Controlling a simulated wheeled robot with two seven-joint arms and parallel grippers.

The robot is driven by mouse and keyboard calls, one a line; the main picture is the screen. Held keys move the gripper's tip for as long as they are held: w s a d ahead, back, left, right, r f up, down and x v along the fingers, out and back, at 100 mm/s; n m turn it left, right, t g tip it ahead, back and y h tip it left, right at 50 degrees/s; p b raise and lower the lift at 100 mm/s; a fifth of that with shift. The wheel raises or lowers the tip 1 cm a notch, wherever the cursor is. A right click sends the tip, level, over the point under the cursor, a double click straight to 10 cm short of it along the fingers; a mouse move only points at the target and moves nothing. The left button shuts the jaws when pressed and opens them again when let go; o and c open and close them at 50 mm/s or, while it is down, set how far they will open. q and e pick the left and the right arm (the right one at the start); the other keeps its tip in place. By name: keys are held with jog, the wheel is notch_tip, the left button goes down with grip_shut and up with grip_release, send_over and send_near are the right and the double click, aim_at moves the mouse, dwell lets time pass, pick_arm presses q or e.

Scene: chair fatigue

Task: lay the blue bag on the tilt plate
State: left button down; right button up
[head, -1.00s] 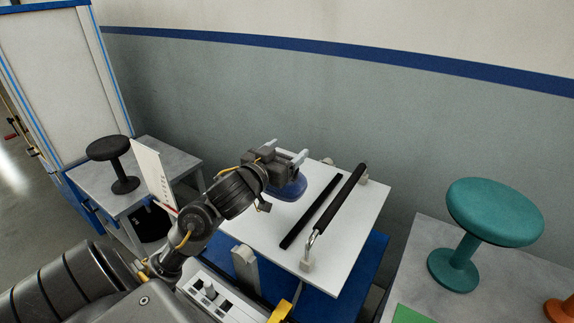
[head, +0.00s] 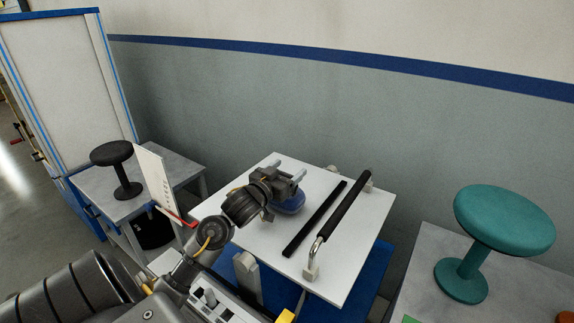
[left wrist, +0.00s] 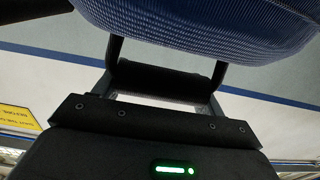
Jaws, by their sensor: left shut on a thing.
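The blue bag (head: 290,204) is below my left gripper (head: 289,174), over the far left part of the white tilt plate (head: 258,236). My left gripper is shut on the bag and partly covers it. I cannot tell whether the bag's underside touches the plate. In the left wrist view the woven blue bag (left wrist: 200,22) fills the top of the picture, beyond the fingers. My right gripper is not in view.
A black strip (head: 314,219) and a raised black-gripped handle (head: 344,205) cross the plate right of the bag. A teal stool (head: 505,220) stands on the right table. A black stool (head: 112,154) and an upright white card (head: 153,178) are at left.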

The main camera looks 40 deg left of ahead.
pick_arm(q)
jog(key=shift+f, duration=0.3)
jog(key=shift+f, duration=0.15)
jog(key=shift+c, duration=0.9)
grip_release()
jog(key=shift+s, duration=0.1)
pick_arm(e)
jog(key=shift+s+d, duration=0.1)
pick_arm(q)
jog(key=shift+s+d, duration=0.1)
jog(key=shift+s, duration=0.2)
jog(key=s+d, duration=0.1)
jog(key=s, duration=1)
jog(key=shift+s+b, duration=0.15)
jog(key=shift+b, duration=0.25)
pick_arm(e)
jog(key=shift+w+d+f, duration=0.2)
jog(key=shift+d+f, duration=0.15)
pick_arm(q)
jog(key=shift+d, duration=0.1)
